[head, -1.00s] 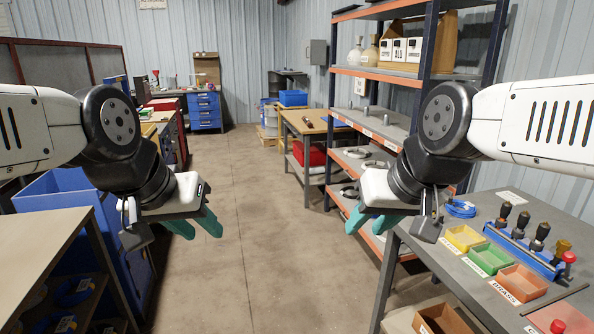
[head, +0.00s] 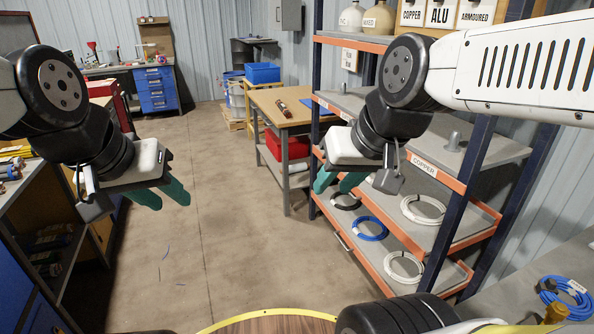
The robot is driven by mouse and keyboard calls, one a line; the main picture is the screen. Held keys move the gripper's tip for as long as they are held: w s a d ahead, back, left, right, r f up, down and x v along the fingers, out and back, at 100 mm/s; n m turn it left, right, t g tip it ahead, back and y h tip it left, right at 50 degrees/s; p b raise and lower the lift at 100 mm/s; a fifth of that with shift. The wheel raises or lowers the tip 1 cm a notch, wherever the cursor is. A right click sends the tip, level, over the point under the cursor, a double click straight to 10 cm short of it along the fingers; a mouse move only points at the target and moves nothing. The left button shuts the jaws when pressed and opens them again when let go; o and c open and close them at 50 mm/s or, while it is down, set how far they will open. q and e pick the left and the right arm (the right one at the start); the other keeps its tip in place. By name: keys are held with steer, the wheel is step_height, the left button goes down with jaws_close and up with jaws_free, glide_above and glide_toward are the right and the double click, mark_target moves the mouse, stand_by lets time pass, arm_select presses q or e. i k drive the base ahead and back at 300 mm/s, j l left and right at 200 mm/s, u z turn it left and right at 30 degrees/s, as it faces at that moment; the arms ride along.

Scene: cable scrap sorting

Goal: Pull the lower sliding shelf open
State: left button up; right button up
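The shelving unit with blue posts (head: 466,212) and orange beams stands right of centre in the head view. Its lower shelf has an orange front edge (head: 374,278) with a small pale handle (head: 342,240). A blue cable coil (head: 369,228) and a white coil (head: 404,267) lie low in the unit. The shelf looks pushed in, but my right arm hides part of the unit. My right gripper (head: 338,182) hangs in front of the unit, open and empty, apart from the handle. My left gripper (head: 162,194) is open and empty over the aisle, far from the shelf.
A wooden-topped table (head: 272,103) with a red bin (head: 287,147) below stands beyond the shelves. A bench with a blue cable coil (head: 562,297) is at lower right. A yellow-rimmed round top (head: 270,322) shows at the bottom edge.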

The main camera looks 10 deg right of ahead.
mark_target(372, 255)
steer(key=i+z, duration=0.1)
steer(key=i, duration=0.45)
steer(key=i+j+z, duration=0.1)
steer(key=i, duration=0.45)
steer(key=i+j+z, duration=0.1)
steer(key=i, duration=0.5)
steer(key=i+l, duration=0.3)
steer(key=i, duration=0.2)
